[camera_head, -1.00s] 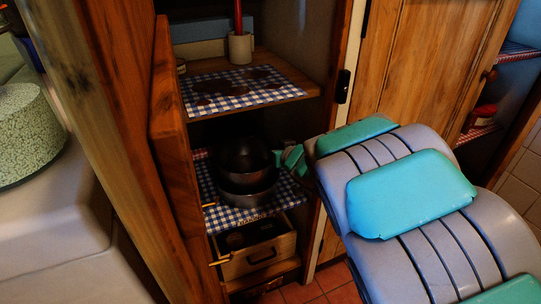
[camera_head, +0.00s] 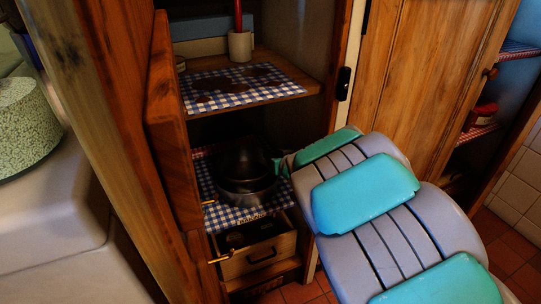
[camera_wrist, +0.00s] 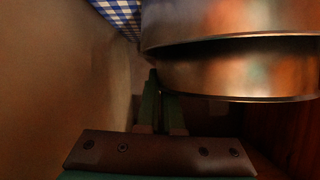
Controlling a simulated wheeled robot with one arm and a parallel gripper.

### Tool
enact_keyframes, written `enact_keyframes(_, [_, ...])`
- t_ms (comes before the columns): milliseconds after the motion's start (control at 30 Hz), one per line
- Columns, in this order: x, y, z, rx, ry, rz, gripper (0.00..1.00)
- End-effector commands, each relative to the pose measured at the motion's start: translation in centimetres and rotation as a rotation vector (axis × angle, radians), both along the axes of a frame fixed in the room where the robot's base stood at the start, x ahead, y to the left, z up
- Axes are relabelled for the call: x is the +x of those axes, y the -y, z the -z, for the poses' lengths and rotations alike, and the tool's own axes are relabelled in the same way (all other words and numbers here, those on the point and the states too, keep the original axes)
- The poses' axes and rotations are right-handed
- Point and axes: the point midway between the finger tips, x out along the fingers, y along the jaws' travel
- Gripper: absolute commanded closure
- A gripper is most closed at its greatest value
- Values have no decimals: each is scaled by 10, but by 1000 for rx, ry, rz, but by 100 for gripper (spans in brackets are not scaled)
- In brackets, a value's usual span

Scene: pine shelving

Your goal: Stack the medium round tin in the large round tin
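The medium round tin (camera_head: 240,161), dark metal, sits over the mouth of the large round tin (camera_head: 250,196) on the middle shelf. My gripper (camera_head: 282,166) is at the tins' right side in the head view. In the wrist view, my gripper's green fingers (camera_wrist: 161,100) are close together at the edge of the medium tin (camera_wrist: 235,78), apparently one on each side of its wall. The large tin (camera_wrist: 225,22) shows beyond it, with a dark gap between them. I cannot tell how deep the medium tin is inside. The inner fingertip is hidden.
The tins stand on a blue checked cloth (camera_head: 228,217). An open wooden door (camera_head: 172,135) is at the left and a cupboard post (camera_head: 352,55) at the right. A shelf with checked cloth (camera_head: 205,96) is above; a wooden drawer (camera_head: 262,256) is below.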

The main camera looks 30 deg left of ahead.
Motion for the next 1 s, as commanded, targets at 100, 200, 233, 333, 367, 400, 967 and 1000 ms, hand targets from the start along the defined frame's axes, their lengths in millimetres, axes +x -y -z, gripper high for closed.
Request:
enact_keyframes(100, [0,0,4,1,-1,0,100])
enact_keyframes(200, [0,0,6,1,-1,1,100])
enact_keyframes(233, [0,0,7,2,-1,1,100])
enact_keyframes(333, [0,0,6,1,0,0,96])
enact_keyframes(367, [0,0,6,1,0,0,92])
enact_keyframes(400, [0,0,6,1,0,0,88])
enact_keyframes(967, [0,0,-4,0,3,-1,67])
enact_keyframes(1000, [0,0,-9,1,3,0,67])
